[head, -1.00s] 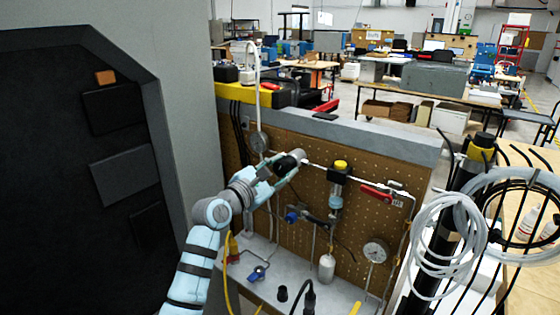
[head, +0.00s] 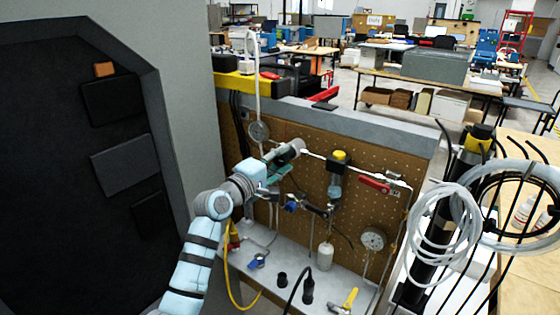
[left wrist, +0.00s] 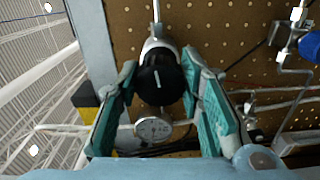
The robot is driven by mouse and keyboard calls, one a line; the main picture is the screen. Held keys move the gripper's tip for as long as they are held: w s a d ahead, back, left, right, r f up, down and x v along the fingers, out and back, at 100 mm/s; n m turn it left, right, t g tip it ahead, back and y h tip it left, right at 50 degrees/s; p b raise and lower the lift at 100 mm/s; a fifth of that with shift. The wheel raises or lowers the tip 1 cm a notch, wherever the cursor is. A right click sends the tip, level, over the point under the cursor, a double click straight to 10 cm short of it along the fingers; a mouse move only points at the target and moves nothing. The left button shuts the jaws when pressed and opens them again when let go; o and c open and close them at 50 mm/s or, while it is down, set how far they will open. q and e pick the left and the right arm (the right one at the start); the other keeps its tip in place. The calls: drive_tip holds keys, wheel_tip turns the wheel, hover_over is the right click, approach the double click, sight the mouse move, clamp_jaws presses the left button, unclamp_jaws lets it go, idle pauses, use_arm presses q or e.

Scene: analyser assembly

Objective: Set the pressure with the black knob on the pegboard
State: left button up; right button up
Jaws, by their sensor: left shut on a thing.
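The black knob (left wrist: 160,84) with a white line sits on the front of a silver regulator in the left wrist view. In the head view the regulator's silver body (head: 288,149) shows on the pegboard (head: 300,182), and the knob is hidden by my gripper. My left gripper (head: 277,168) is shut on the knob; in the left wrist view its teal fingers (left wrist: 160,78) stand at either side of it. A round white gauge (left wrist: 153,128) shows below the knob in that view, and left of the regulator in the head view (head: 259,131). My right gripper is not in view.
A red-handled valve (head: 374,184), a yellow-topped filter unit (head: 338,163) and a second gauge (head: 373,238) are on the board to the right. A blue-handled valve (head: 257,261) and black fittings (head: 307,289) lie on the grey shelf. Coiled tubing (head: 450,240) hangs at right.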

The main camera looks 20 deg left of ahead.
use_arm(q)
drive_tip(key=m, duration=0.1)
drive_tip(key=m+b, duration=0.1)
drive_tip(key=m, duration=0.2)
drive_tip(key=shift+f+m, duration=0.3)
drive_tip(key=m+b, duration=0.2)
drive_tip(key=m, duration=0.2)
drive_tip(key=shift+f+m, duration=0.1)
drive_tip(key=shift+m, duration=0.2)
drive_tip(key=m+b, duration=0.2)
drive_tip(key=m, duration=0.2)
drive_tip(key=shift+a+m, duration=0.1)
drive_tip(key=shift+m, duration=0.2)
drive_tip(key=shift+a+m+b, duration=0.1)
drive_tip(key=shift+m+b, duration=0.8)
drive_tip(key=shift+m, duration=1.3)
drive_tip(key=o, duration=1.2)
drive_tip(key=shift+c, duration=0.2)
